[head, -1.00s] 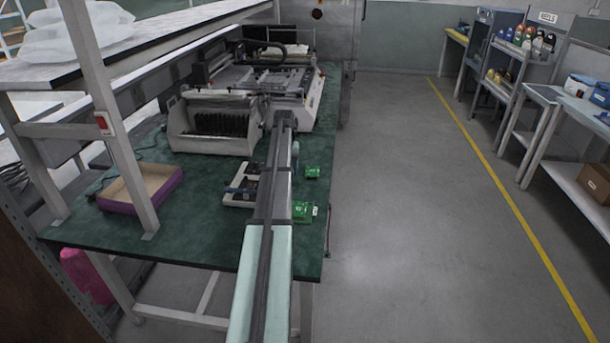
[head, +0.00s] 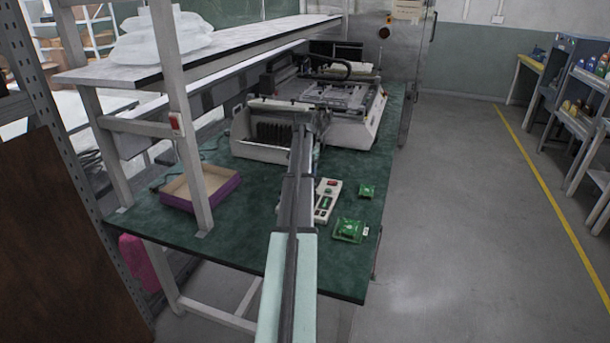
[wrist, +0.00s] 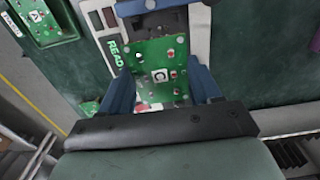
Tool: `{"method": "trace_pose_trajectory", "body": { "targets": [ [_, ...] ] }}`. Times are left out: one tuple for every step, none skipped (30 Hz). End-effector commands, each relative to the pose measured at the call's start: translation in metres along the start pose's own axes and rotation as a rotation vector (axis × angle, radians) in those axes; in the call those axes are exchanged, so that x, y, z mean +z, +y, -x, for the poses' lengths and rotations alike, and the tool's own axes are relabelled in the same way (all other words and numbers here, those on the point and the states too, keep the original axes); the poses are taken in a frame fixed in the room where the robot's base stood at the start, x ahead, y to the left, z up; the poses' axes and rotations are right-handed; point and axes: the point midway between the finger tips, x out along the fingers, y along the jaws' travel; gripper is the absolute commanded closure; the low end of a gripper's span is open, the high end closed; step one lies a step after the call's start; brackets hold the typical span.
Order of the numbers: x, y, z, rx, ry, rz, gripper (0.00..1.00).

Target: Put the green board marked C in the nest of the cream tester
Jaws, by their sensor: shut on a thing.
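The green board marked C (wrist: 161,92) is between the blue fingers of my gripper (wrist: 162,78) in the wrist view, and the gripper is shut on it. The cream tester (wrist: 200,35) lies just beneath and around it, with a READY label on its left side and a dark area beyond the board's far edge. I cannot tell whether the board is above the nest or touching it. In the head view the tester (head: 334,186) shows right of my arm, which hides my gripper and the held board.
A green board marked A (wrist: 41,17) lies in a green holder left of the tester. In the head view, two green items (head: 348,230) (head: 367,191) lie near the table's right edge. A purple-sided tray (head: 210,203) stands left, and a machine (head: 345,105) behind.

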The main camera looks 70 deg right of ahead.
Motion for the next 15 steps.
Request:
{"method": "trace_pose_trajectory", "body": {
  "targets": [
    [0.000,0.000,-0.001,0.000,0.000,-0.001,0.59],
    [0.000,0.000,-0.002,0.000,0.000,-0.001,0.59],
    [0.000,0.000,-0.003,0.000,0.000,-0.001,0.59],
    [0.000,0.000,-0.004,0.000,0.000,-0.001,0.59],
    [0.000,0.000,-0.006,0.000,0.000,-0.001,0.59],
    [0.000,0.000,-0.008,0.000,0.000,-0.001,0.59],
    [0.000,0.000,-0.009,0.000,0.000,-0.001,0.59],
    [0.000,0.000,-0.011,0.000,0.000,0.000,0.59],
    [0.000,0.000,-0.014,0.000,0.000,0.000,0.59],
    [0.000,0.000,-0.016,0.000,0.000,0.000,0.59],
    [0.000,0.000,-0.018,0.000,0.000,0.000,0.59],
    [0.000,0.000,-0.021,0.000,-0.001,0.000,0.59],
    [0.000,0.000,-0.024,0.000,-0.001,0.000,0.59],
    [0.000,0.000,-0.026,0.000,-0.001,0.000,0.59],
    [0.000,0.000,-0.029,0.000,-0.001,0.000,0.59]
  ]
}}
